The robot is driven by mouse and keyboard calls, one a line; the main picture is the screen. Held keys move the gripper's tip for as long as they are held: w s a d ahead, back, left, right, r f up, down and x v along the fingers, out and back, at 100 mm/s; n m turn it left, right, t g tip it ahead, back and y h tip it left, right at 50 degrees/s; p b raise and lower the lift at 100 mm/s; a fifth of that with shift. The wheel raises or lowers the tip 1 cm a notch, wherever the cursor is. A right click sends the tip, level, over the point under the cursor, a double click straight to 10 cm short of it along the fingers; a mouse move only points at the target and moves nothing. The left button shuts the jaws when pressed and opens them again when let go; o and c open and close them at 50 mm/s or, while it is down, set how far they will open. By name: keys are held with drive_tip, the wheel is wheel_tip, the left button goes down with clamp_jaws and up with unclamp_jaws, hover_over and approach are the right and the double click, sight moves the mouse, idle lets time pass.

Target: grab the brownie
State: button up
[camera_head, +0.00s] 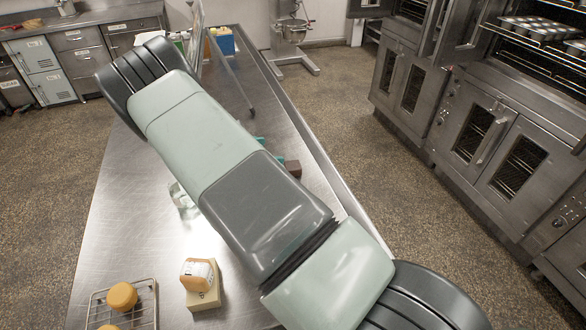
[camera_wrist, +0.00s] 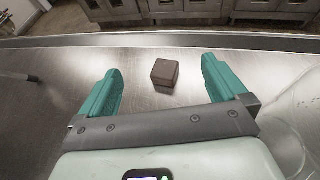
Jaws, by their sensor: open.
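The brownie (camera_wrist: 164,73) is a dark brown cube on the steel table in the wrist view, ahead of my gripper and between the lines of its two fingers. My gripper (camera_wrist: 160,78) has two teal fingers, spread wide and empty. The brownie appears just beyond the fingertips or level with them; the exact gap is hard to tell. In the head view, a brown block (camera_head: 293,168) shows at the right edge of my arm, beside a bit of teal finger. My arm hides most of the gripper there.
A clear glass object (camera_head: 182,197) stands left of my arm, partly hidden. A raised rim (camera_wrist: 230,39) runs behind the brownie.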

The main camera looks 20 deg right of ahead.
approach(291, 166)
drive_tip(key=shift+d+r, duration=0.2)
drive_tip(key=shift+d+f, duration=0.15)
drive_tip(key=shift+f, duration=0.1)
drive_tip(key=x, duration=1)
drive_tip(key=shift+w+d+f, duration=0.1)
drive_tip(key=shift+w+f, duration=0.05)
drive_tip(key=shift+w, duration=0.05)
drive_tip(key=shift+c, duration=0.3)
drive_tip(key=c, duration=1)
